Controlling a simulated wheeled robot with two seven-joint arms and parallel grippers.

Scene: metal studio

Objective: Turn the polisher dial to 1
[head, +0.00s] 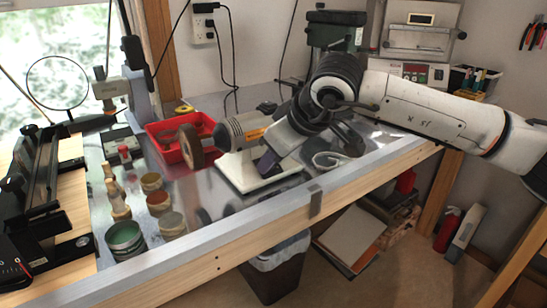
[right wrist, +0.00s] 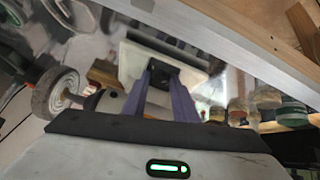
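The bench polisher (head: 236,132) stands on the metal bench, with a grey body, an orange label, a brown wheel (head: 190,147) at its left end and a white base (head: 258,172). My right gripper (head: 266,160) reaches down to the front of the polisher. In the right wrist view, its two purple fingers (right wrist: 163,78) stand slightly apart, with a small dark block (right wrist: 162,72), perhaps the dial, between their tips. I cannot tell if they press on it. The dial's marks and setting are hidden or too small to read. My left gripper is not in view.
A red tray (head: 165,130) sits behind the wheel. Several jars and small bottles, including a green-topped jar (head: 124,238), stand at the left. A coiled white cable (head: 330,160) lies right of the polisher. The metal bench edge (head: 245,214) runs in front, with a bin (head: 275,268) below.

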